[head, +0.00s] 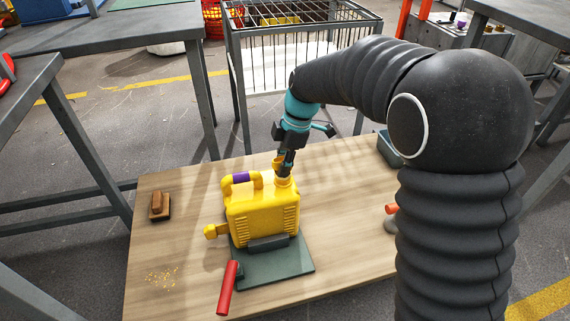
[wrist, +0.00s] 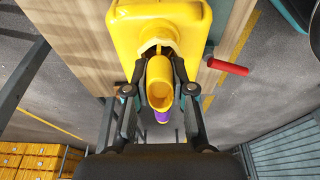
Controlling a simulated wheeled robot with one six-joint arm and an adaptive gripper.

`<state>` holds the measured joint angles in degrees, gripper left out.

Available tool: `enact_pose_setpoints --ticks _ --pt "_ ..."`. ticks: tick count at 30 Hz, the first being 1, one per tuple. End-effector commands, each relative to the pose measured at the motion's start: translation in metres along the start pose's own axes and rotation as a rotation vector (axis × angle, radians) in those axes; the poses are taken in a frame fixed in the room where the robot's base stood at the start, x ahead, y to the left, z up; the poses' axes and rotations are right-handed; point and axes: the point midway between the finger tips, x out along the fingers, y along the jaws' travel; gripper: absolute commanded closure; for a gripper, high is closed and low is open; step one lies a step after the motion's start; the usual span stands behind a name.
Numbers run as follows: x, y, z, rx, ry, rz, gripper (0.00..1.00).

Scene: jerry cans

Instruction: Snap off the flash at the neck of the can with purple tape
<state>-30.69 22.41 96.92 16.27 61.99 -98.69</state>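The yellow can (head: 262,215) stands upright on a dark green plate (head: 275,265) on the wooden bench. Purple tape (head: 241,177) wraps its handle; the tape also shows in the wrist view (wrist: 162,117). My gripper (head: 285,172) is at the can's neck, reaching from above. In the wrist view my gripper's fingers (wrist: 160,75) are on both sides of the yellow cup-like flash (wrist: 160,88) and look closed on it. A ragged-edged yellow collar (wrist: 158,42) shows just beyond it. I cannot tell whether the flash is still joined to the neck.
A yellow tab (head: 215,231) sticks out at the can's left side. A red lever (head: 229,288) stands at the plate's front left. A brown block (head: 158,206) and yellow crumbs (head: 162,278) lie at left. A grey-green bin (head: 389,147) is at the back right.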

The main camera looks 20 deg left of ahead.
Motion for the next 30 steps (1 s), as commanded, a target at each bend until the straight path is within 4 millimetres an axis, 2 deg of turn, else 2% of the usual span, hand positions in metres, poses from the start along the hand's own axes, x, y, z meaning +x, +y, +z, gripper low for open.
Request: enact_pose_setpoints --ticks 5,9,16,30 --pt "0.0 0.001 0.0 -0.001 0.0 0.004 1.0" --pt "0.0 0.002 0.0 -0.078 -0.001 -0.016 1.0" --pt "-0.001 0.001 0.0 -0.07 0.0 -0.014 1.0" --pt "-0.032 0.001 -0.008 -0.07 0.0 -0.014 1.0"
